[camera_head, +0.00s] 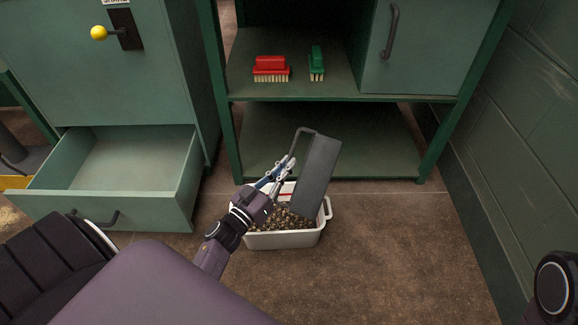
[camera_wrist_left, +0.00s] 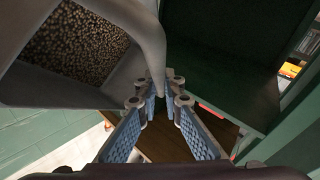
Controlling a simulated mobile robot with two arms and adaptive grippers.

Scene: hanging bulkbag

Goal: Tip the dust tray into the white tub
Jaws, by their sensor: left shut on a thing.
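The dark grey dust tray (camera_head: 315,175) is held steeply tilted above the white tub (camera_head: 284,240). My left gripper (camera_head: 288,166) is shut on the tray's handle (camera_head: 297,143), which also shows between the fingertips in the left wrist view (camera_wrist_left: 150,45). The tub stands on the floor, and brown speckled granules (camera_head: 290,217) lie in it. In the left wrist view, granules (camera_wrist_left: 75,45) show framed by the grey tray walls (camera_wrist_left: 60,92); I cannot tell whether they lie in the tray or beyond it. My right gripper is out of view.
A green shelf unit (camera_head: 345,97) stands behind the tub, with a red brush (camera_head: 270,68) and a green brush (camera_head: 316,62) on it. An open drawer (camera_head: 110,205) juts out at left. A green wall (camera_head: 525,130) bounds the right. The floor (camera_head: 400,255) right of the tub is clear.

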